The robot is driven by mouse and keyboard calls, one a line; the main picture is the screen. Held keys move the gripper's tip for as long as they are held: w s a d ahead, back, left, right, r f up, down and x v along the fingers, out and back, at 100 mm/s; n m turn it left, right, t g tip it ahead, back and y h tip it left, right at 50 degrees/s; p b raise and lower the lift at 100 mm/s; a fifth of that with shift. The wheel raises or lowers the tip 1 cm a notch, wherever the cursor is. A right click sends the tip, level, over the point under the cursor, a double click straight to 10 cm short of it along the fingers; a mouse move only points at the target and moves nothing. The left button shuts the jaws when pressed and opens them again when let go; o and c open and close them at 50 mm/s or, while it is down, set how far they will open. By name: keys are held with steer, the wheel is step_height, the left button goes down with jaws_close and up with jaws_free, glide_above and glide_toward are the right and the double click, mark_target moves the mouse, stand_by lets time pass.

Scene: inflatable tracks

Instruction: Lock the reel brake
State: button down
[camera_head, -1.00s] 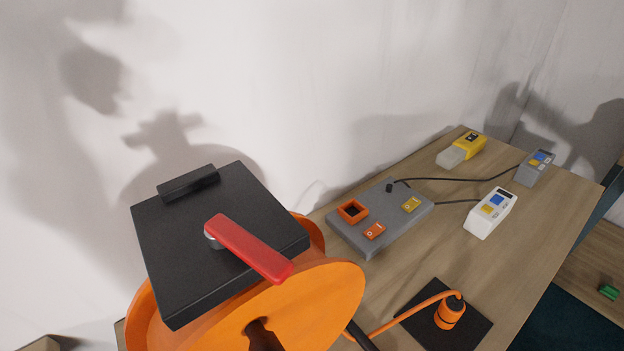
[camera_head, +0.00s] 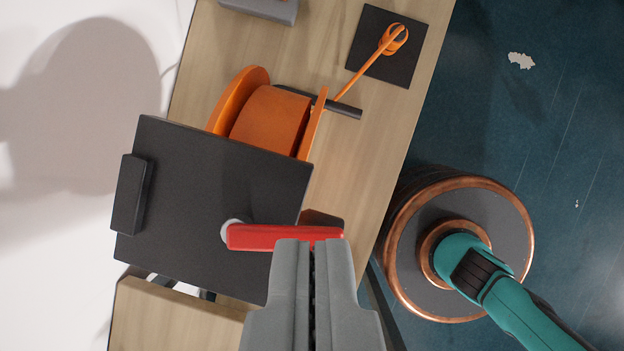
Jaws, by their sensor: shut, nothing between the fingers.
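The orange reel (camera_head: 272,120) stands on the wooden table, partly under a black plate (camera_head: 195,200). The red brake lever (camera_head: 270,236) lies across the plate from a grey pivot (camera_head: 232,230), pointing right, its free end past the plate's right edge. My gripper (camera_head: 310,245) is shut and empty. Its fingertips overlap the lower edge of the lever's outer half in the picture; I cannot tell whether they touch it. An orange cable runs from the reel side to an orange plug (camera_head: 394,40) on a black pad (camera_head: 368,58).
A black block (camera_head: 131,195) stands on the plate's left side. A grey box (camera_head: 262,8) sits at the top edge of the table. The table (camera_head: 390,130) is bare right of the reel. My base and teal arm show at right over the dark floor (camera_head: 560,150).

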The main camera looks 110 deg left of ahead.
step_height(320, 180, down, 9)
steer(key=shift+a+f, duration=0.15)
steer(key=shift+a, duration=0.1)
stand_by(0.7)
steer(key=shift+s+a, duration=0.45)
steer(key=shift+a, duration=0.3)
steer(key=shift+w+d, duration=0.1)
